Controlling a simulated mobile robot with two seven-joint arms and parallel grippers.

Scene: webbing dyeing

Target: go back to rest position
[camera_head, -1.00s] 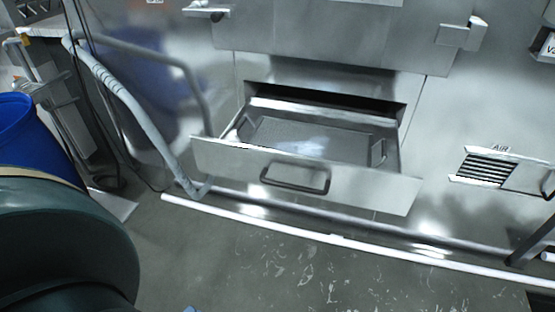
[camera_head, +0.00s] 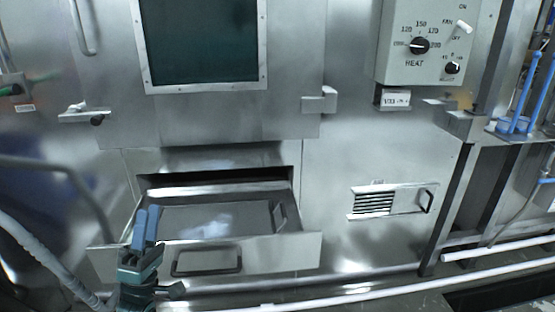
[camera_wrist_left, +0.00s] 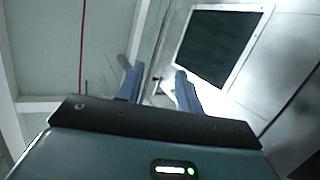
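My left gripper (camera_head: 147,212) shows at the lower left of the head view, its two blue fingers pointing up. It is in front of the left part of an open metal drawer (camera_head: 285,252). In the left wrist view the fingers of the left gripper (camera_wrist_left: 158,70) are apart, with nothing held between them. My right gripper is in neither view.
The drawer sticks out of a steel machine wall, with a dark handle (camera_head: 207,261) on its front. Above it is a dark window (camera_head: 203,45). A heat control box (camera_head: 425,42) and a vent (camera_head: 377,202) are to the right. A grey hose (camera_head: 45,255) curves at left.

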